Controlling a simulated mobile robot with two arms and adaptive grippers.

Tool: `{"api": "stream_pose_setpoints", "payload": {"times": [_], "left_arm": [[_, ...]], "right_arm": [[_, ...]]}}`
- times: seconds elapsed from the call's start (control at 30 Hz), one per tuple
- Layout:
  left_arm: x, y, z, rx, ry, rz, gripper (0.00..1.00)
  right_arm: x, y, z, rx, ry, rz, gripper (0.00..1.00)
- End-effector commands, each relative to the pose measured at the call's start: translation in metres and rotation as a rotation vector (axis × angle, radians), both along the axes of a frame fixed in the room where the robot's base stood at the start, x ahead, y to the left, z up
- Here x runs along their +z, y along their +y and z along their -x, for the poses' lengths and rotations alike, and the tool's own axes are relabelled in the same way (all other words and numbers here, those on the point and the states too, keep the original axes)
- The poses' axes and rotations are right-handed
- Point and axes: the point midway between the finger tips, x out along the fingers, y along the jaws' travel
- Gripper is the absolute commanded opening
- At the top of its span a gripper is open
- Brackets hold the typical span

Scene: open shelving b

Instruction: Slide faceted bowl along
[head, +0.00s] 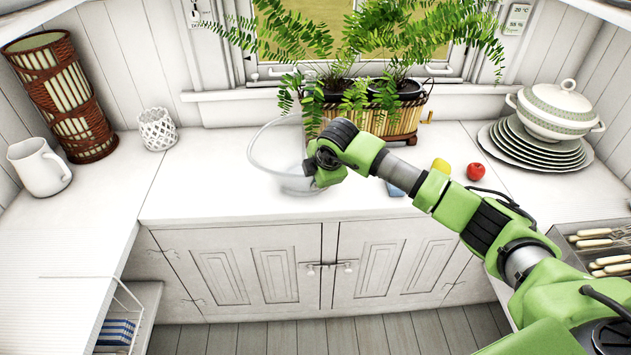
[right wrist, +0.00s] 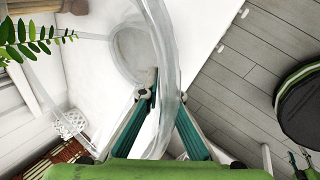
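The faceted bowl (head: 262,160) is clear glass and stands at the counter in front of the planter, left of my right gripper. Its outline is faint, and I cannot tell whether it rests flat. My right gripper (head: 308,180) is at the bowl's right side, with its fingers mostly hidden in the head view. In the right wrist view, the fingers (right wrist: 168,92) close in from both sides on the bowl's wall (right wrist: 165,40), which passes between the tips. My left gripper is not in view.
A planter with ferns (head: 405,118) stands behind. A white candle holder (head: 157,130), a pitcher (head: 40,167) and a wicker vase (head: 66,98) are left. A red apple (head: 475,172), a yellow item (head: 441,165) and stacked plates (head: 540,157) are right. The counter (head: 205,180) left of the bowl is clear.

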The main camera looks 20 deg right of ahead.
Motion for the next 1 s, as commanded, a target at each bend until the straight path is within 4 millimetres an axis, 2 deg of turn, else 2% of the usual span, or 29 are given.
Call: {"api": "stream_pose_setpoints", "payload": {"times": [0.17,1.0], "left_arm": [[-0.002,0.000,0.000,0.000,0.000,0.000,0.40],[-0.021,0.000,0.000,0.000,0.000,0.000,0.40]], "right_arm": [[0.000,0.003,-0.001,0.001,0.000,0.000,0.00],[0.000,0.052,-0.017,0.004,-0.002,-0.003,0.00]]}}
